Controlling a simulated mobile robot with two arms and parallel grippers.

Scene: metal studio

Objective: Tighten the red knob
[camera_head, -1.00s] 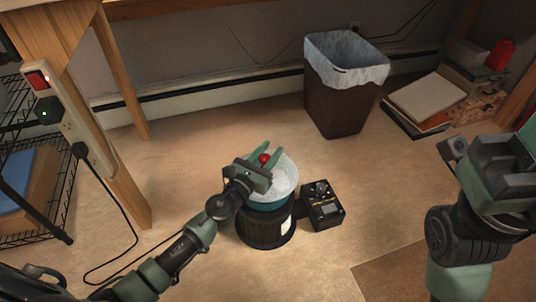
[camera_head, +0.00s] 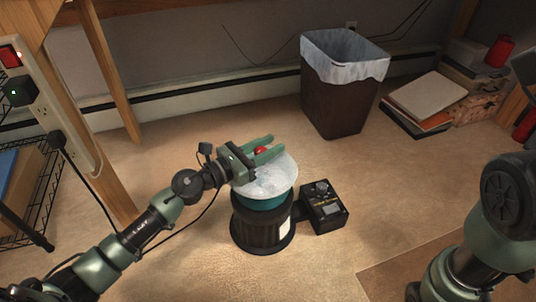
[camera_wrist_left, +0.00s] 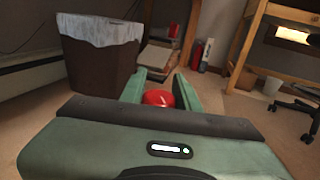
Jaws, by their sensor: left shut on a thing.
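The red knob (camera_head: 261,150) sits at the top of a white and teal round-topped device on a dark ribbed cylindrical base (camera_head: 262,225). My left gripper (camera_head: 270,147) is at the knob, its two green fingers on either side of it and shut on it. In the left wrist view the knob (camera_wrist_left: 159,98) shows as a glossy red ball between the fingers. My right arm (camera_head: 490,230) is at the right edge, and its gripper is out of the picture.
A black control box (camera_head: 323,208) stands right of the device. A brown bin with a grey liner (camera_head: 340,95) stands behind. Books and boxes (camera_head: 430,100) lie at the back right. A wooden table leg (camera_head: 108,75) and power strip (camera_head: 50,115) are at the left.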

